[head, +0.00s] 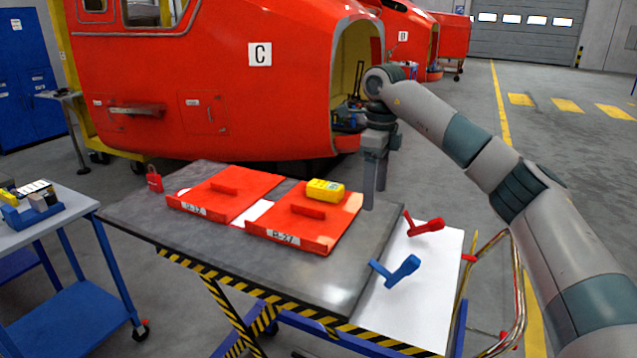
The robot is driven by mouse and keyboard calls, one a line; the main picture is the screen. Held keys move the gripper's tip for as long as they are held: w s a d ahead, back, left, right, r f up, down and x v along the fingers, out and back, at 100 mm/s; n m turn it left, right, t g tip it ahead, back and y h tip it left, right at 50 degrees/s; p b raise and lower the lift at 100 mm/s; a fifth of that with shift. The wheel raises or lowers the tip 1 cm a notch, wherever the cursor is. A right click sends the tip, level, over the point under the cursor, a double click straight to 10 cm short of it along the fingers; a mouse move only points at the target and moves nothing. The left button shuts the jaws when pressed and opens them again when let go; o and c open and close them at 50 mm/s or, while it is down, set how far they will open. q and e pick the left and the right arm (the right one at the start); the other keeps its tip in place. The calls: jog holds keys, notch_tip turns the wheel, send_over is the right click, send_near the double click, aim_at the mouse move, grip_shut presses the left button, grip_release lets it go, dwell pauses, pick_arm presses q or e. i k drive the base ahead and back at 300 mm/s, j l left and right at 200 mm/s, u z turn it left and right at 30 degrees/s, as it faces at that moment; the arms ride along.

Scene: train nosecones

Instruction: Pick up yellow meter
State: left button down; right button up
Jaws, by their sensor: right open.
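The yellow meter (325,190) lies on top of the far right part of the red panel marked B-27 (300,236), on the grey lift table (340,279). My right gripper (374,200) points down just to the right of the meter, with a visible gap between them. It is open, and nothing shows between its fingers. My left gripper is out of the picture.
A blue-handled tool (397,270) and a red-handled tool (424,226) lie on the white surface at right. A red nosecone (220,60) stands behind. A blue cart (65,235) is at left.

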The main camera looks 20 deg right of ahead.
aim_at(317, 189)
jog(key=i+l, duration=0.1)
jog(key=i, duration=1)
